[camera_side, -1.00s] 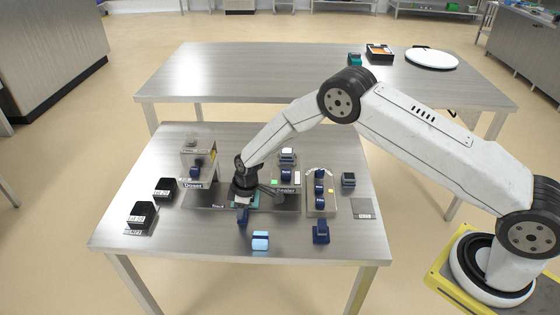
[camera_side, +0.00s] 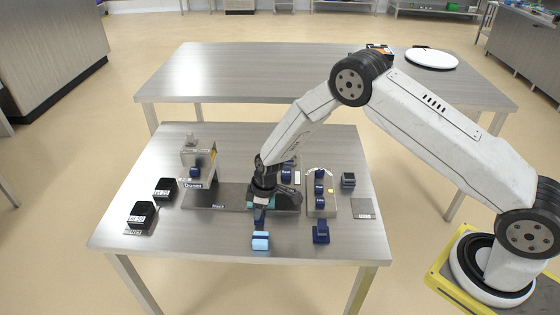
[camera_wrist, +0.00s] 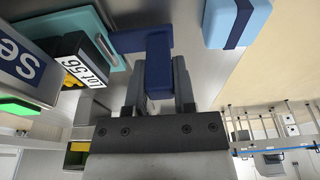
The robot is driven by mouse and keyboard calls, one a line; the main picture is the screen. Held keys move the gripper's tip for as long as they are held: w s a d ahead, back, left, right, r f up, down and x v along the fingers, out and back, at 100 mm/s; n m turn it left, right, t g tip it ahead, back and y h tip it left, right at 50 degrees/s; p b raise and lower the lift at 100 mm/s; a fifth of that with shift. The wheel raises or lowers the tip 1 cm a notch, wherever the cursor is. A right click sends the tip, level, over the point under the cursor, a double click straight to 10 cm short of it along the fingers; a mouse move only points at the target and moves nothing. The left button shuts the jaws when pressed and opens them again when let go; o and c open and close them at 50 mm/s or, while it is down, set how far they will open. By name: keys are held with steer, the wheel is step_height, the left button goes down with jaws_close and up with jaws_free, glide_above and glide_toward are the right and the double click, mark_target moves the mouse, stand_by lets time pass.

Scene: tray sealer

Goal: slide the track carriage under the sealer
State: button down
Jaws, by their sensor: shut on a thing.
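My gripper (camera_side: 259,208) is shut on the navy handle (camera_wrist: 158,72) of the track carriage. The carriage's teal plate (camera_wrist: 90,38) shows in the wrist view, carrying a black tray (camera_wrist: 78,55) with a "Lot 56" label. In the side view a bit of the teal carriage (camera_side: 290,207) shows to the right of my gripper, on the right part of the dark track (camera_side: 217,197). The sealer (camera_side: 287,173) is mostly hidden behind my arm. Its blue "Se..." label (camera_wrist: 20,50) is close beside the tray in the wrist view. Whether the tray is fully beneath the sealer is hidden.
The doser (camera_side: 197,160) stands at the track's left end. Two black trays (camera_side: 142,214) lie at the left. A light blue block (camera_side: 261,241) sits just in front of my gripper. A rack with navy pieces (camera_side: 320,190) and a navy block (camera_side: 321,233) stand to the right.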

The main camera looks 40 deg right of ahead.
steer(key=shift+s+d, duration=2.65)
steer(key=shift+d, duration=0.05)
steer(key=shift+c, duration=2.4)
jaws_free()
step_height(320, 180, up, 7)
